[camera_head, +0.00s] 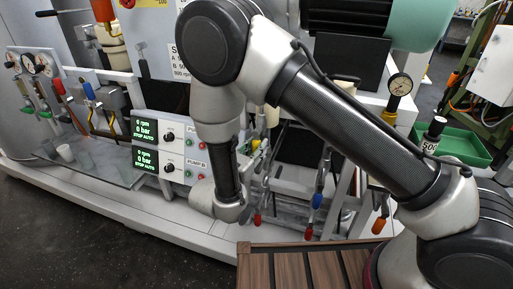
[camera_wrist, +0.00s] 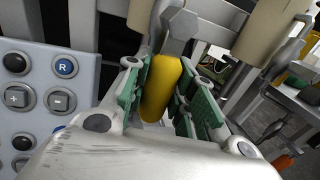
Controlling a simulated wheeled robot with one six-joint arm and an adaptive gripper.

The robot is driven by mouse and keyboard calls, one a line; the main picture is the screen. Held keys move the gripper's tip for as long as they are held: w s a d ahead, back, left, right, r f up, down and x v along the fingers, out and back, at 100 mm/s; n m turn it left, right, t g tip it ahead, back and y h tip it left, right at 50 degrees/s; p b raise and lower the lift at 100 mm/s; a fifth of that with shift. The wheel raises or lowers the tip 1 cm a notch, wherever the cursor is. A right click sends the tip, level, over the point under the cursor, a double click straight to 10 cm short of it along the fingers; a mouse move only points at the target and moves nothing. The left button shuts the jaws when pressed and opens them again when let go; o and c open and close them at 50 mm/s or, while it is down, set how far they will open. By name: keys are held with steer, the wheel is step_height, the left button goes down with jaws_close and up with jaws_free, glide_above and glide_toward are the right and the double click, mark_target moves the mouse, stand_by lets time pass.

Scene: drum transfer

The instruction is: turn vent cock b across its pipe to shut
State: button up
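In the wrist view a yellow cock handle (camera_wrist: 161,88) stands between the green pads of my gripper (camera_wrist: 164,84). Both pads lie close against its sides, and the gripper looks shut on it. A grey metal stem (camera_wrist: 180,28) rises from the handle's upper end. No label shows on it, so I cannot read whether it is vent cock b. In the head view my wrist hangs in front of the pipework just right of the pump panel, and the fingers and the held handle are mostly hidden there.
The pump panel (camera_head: 166,135) with buttons and displays stands close left of my wrist. A slatted wooden platform (camera_head: 300,268) lies in front. A green tray (camera_head: 462,146) sits at right.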

jaws_close()
steer(key=shift+a+m, duration=0.15)
steer(key=shift+m, duration=0.15)
steer(key=w+a+r+m+y, duration=0.2)
steer(key=a+r+m, duration=0.3)
steer(key=m, duration=1)
steer(key=shift+r+g+y, duration=0.2)
steer(key=shift+g+y, duration=0.1)
steer(key=shift+y, duration=0.6)
steer(key=o, duration=0.7)
jaws_free()
steer(key=shift+o, duration=0.2)
